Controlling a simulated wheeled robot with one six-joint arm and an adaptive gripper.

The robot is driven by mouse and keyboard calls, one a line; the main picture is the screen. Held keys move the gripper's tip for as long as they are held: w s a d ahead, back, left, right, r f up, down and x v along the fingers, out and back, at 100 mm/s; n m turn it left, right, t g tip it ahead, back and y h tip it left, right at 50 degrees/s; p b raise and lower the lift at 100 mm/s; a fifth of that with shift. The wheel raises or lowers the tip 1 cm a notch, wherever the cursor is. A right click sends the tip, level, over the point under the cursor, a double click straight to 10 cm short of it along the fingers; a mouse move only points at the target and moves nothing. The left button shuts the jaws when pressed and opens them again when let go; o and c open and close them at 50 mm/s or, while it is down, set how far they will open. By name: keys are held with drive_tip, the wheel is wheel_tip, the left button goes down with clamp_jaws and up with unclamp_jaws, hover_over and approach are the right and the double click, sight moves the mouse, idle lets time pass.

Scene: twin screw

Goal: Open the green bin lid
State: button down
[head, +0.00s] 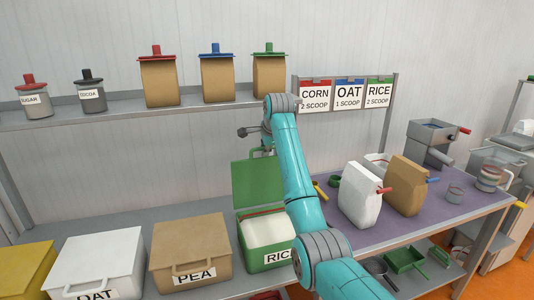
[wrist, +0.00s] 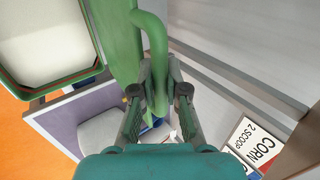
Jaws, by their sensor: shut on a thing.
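The green bin (head: 252,264), labelled "RIC…" with the rest hidden by my arm, stands open at the right end of the row of bins. White contents show inside it. Its green lid (head: 256,185) stands raised, about upright, at the back of the bin. The wrist view shows the lid edge-on (wrist: 116,40), beside the open bin's rim (wrist: 36,91). My gripper (wrist: 157,88) is shut on the lid's green handle (wrist: 158,45). In the head view my arm hides most of the gripper and the handle.
A tan PEA bin (head: 190,240), a white OAT bin (head: 105,252) and a yellow bin (head: 22,265) stand to the left, lids closed. The shelf (head: 120,115) holds bags and jars. White (head: 355,195) and brown (head: 405,185) bags stand on the purple mat (head: 450,212) at right.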

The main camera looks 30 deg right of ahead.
drive_tip(key=shift+w+d+g, duration=0.2)
drive_tip(key=shift+w+g, duration=0.2)
drive_tip(key=shift+w, duration=0.35)
drive_tip(key=c, duration=1.2)
unclamp_jaws()
drive_tip(key=v, duration=1.2)
drive_tip(key=shift+d, duration=0.1)
drive_tip(key=shift+s, duration=0.15)
